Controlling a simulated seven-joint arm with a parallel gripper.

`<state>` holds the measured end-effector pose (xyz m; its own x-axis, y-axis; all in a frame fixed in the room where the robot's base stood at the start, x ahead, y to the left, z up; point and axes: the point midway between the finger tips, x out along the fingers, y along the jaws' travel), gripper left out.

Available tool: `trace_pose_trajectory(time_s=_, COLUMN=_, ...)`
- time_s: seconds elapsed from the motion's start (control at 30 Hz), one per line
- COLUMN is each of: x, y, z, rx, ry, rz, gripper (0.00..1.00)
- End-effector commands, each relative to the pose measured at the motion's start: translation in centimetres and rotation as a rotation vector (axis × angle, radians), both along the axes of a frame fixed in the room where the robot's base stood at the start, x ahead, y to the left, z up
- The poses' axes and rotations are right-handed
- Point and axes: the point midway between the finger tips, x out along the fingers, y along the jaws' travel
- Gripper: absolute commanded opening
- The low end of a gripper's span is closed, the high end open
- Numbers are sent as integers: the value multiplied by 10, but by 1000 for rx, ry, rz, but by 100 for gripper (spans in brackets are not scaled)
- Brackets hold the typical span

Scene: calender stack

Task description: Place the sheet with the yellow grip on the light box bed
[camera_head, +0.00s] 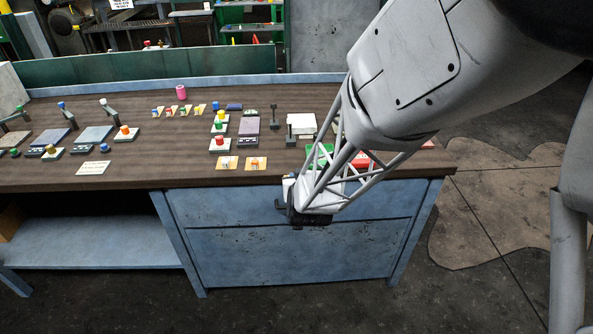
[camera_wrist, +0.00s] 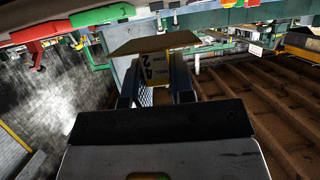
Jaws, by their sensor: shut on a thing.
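My gripper (camera_head: 305,215) hangs low in front of the table's front edge, and its fingers are hard to make out in the head view. In the wrist view my gripper (camera_wrist: 158,88) is shut on a yellow and pale lettered piece (camera_wrist: 158,72) between its two fingers. A tan flat sheet (camera_wrist: 152,43) shows just beyond that piece and seems joined to it. In the head view the held piece is hidden. A yellow-topped block (camera_head: 219,115) stands on the table. A white flat panel (camera_head: 301,123) lies near the right; I cannot tell whether it is the light box bed.
The brown tabletop (camera_head: 150,170) holds several blocks with coloured knobs and dark posts. Green and red pieces (camera_head: 361,159) lie at the right behind my arm. A blue cabinet (camera_head: 260,250) stands below.

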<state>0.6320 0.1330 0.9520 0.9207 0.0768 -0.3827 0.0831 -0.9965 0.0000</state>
Motion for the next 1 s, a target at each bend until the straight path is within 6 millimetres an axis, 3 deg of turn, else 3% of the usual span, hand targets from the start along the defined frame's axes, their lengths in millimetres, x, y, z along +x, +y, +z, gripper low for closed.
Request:
trace_pose_trajectory(time_s=0.27, x=2, y=0, z=1, rx=1, ry=-1, rz=0, gripper=0)
trace_pose_trajectory(time_s=0.47, x=20, y=-5, z=8, rx=5, ry=-1, rz=-4, gripper=0)
trace_pose_trajectory(time_s=0.77, x=96, y=-31, z=44, rx=18, ry=-3, rz=-23, gripper=0)
trace_pose_trajectory(time_s=1.0, x=172, y=-74, z=86, rx=16, ry=-5, rz=-46, gripper=0)
